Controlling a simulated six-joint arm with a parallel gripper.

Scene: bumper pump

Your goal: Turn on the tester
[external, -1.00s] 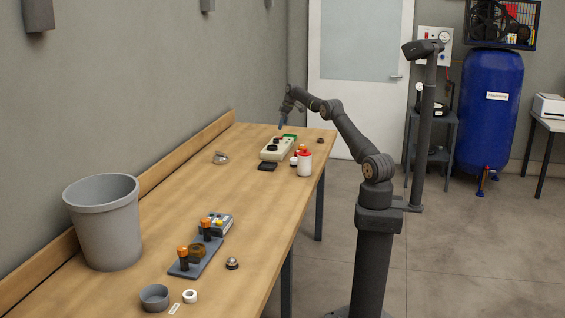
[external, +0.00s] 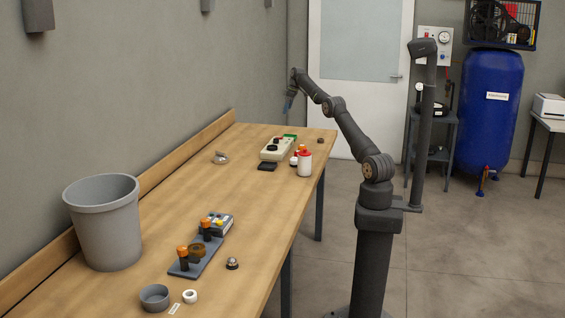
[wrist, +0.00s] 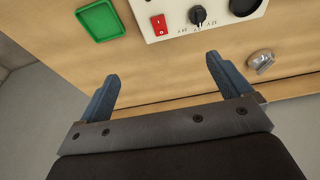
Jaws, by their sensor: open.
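The tester, a cream box (external: 277,148), stands at the far end of the bench. Its panel (wrist: 178,32) shows at the top of the wrist view, with a red rocker switch (wrist: 159,25), a black knob (wrist: 197,15) with markings and a black round part at the right. I cannot tell the switch's position. My gripper (external: 288,106) is raised above the far end of the bench, beyond the tester. In the wrist view its two blue fingers (wrist: 162,67) are spread apart with nothing between them, pointing toward the panel and clear of it.
A green tray (wrist: 101,19) lies beside the tester, and a silver piece (wrist: 261,61) lies nearby. The middle of the bench is mostly clear.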

